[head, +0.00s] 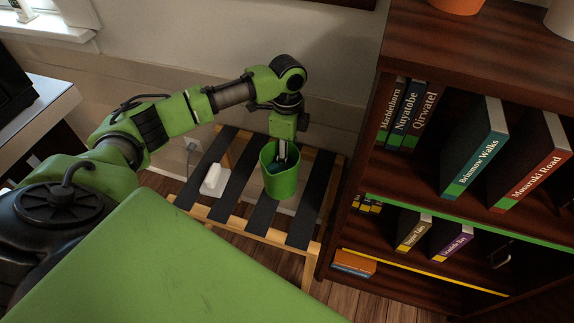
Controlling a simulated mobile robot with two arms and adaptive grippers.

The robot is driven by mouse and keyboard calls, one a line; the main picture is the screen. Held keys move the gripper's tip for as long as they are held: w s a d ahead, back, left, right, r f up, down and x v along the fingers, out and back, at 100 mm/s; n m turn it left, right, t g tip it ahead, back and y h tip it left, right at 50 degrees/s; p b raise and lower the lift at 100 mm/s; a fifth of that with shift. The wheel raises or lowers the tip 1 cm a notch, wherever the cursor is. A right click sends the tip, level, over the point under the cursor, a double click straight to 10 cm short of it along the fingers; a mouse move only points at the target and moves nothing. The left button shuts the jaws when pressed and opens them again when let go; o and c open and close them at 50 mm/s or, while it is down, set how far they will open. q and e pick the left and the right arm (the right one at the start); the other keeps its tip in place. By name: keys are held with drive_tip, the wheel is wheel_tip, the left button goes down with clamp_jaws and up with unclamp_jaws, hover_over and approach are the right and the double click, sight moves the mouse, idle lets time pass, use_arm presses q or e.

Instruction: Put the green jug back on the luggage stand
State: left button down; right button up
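The green jug (280,182) is upright over the middle straps of the luggage stand (304,215), a wooden frame with black straps. I cannot tell whether its base rests on the straps or hangs just above them. My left gripper (283,152) points down into the jug's mouth, with its fingers at or inside the rim. The far finger and the grip itself are partly hidden, so I cannot see whether it is closed on the jug's wall. My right gripper is not in view.
A white object (214,180) lies on the stand's left straps. A dark wooden bookcase (362,155) with several books stands close on the right. A wall (190,85) with an outlet (193,144) is behind the stand. A white-topped table (40,112) is at the left.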

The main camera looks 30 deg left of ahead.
use_arm(q)
drive_tip(key=shift+f+b, duration=0.35)
drive_tip(key=shift+f, duration=1.45)
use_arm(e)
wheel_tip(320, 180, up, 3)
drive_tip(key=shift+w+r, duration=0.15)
use_arm(q)
drive_tip(key=c, duration=1.4)
unclamp_jaws()
drive_tip(key=shift+f, duration=0.15)
drive_tip(key=shift+o, duration=0.2)
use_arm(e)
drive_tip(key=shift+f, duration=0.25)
use_arm(q)
drive_tip(key=shift+r, duration=0.2)
drive_tip(key=r+p, duration=0.1)
drive_tip(key=r, duration=0.6)
drive_tip(key=r+p, duration=0.1)
drive_tip(key=r, duration=0.2)
drive_tip(key=shift+w+a+r+p, duration=0.2)
drive_tip(key=shift+w+r+p, duration=0.15)
drive_tip(key=shift+r, duration=0.6)
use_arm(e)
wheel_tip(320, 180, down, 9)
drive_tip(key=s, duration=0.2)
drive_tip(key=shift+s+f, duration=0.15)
